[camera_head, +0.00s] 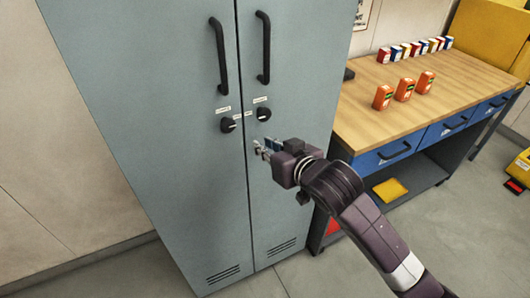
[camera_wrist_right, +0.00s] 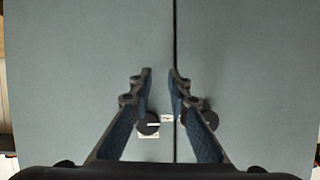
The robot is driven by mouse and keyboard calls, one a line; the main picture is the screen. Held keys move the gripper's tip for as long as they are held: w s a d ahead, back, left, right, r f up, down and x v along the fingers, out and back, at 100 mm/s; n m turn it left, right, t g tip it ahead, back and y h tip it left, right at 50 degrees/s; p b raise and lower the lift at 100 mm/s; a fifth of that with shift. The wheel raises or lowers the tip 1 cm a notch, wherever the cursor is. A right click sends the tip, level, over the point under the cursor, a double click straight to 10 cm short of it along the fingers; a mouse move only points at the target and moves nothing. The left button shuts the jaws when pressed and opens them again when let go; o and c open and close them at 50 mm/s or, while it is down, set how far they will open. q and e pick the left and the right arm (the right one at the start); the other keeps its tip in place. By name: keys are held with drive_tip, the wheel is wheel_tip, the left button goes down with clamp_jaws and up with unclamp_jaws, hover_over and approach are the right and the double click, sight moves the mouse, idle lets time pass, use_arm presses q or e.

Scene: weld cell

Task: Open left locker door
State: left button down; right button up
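The grey-blue locker has a left door (camera_head: 175,150) and a right door (camera_head: 295,95), both shut at the middle seam. The left door has a black vertical handle (camera_head: 219,56) and a dark round knob (camera_head: 229,126) below it. The right door has a similar handle (camera_head: 264,48) and knob (camera_head: 264,114). My right gripper (camera_head: 262,150) is in front of the doors, below the knobs. In the right wrist view my right gripper (camera_wrist_right: 160,72) has its fingers apart with nothing between them. Two knobs show partly behind the fingers there. My left gripper is not in view.
A wooden-topped workbench (camera_head: 440,100) with blue drawers stands right of the locker. Orange boxes (camera_head: 404,90) and a row of small boxes stand on it. The wall (camera_head: 40,170) is left of the locker. Grey floor (camera_head: 330,275) in front looks clear.

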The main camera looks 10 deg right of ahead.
drive_tip(key=shift+w+d+f+g, duration=0.1)
drive_tip(key=shift+d+f+g, duration=0.05)
drive_tip(key=shift+f, duration=0.7)
drive_tip(key=shift+w+d+f+g, duration=0.1)
drive_tip(key=shift+f+g, duration=0.05)
drive_tip(key=shift+f, duration=0.65)
